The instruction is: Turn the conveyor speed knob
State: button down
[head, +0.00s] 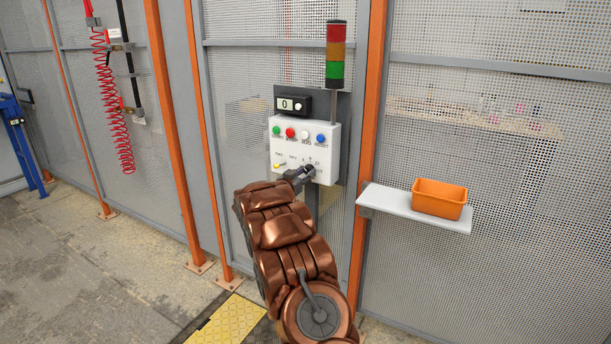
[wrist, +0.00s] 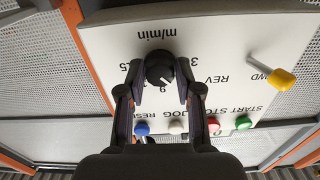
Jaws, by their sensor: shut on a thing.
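The conveyor speed knob (wrist: 160,68) is black and round, with a pale pointer line. In the wrist view it sits on the white control panel (wrist: 215,30) between the two fingers of my gripper (wrist: 160,95), which is shut on it. The dial print around it reads "m/min", and the view is upside down. In the head view my gripper (head: 305,174) reaches the lower right of the control panel (head: 333,130) and hides the knob. A small display (head: 291,104) above the panel reads 0.
Green, red, white and blue buttons (head: 304,135) line the panel's upper part. A yellow-tipped lever (wrist: 281,78) sticks out beside the knob. A signal tower (head: 336,53) stands above. An orange bin (head: 439,199) sits on a shelf (head: 400,207) to the right, against the mesh fence.

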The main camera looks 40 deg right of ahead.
jog(key=m+b, duration=0.2)
jog(key=m, duration=0.1)
jog(key=m+b, duration=0.2)
jog(key=b, duration=0.1)
jog(key=shift+w+a+f+m, duration=0.1)
jog(key=shift+f+m, duration=0.1)
jog(key=shift+m, duration=0.2)
jog(key=shift+r+m+b, duration=0.2)
jog(key=shift+m+b, duration=0.9)
jog(key=shift+m, duration=0.1)
jog(key=c, duration=0.8)
grip_release()
jog(key=shift+o, duration=0.2)
jog(key=v, duration=1.2)
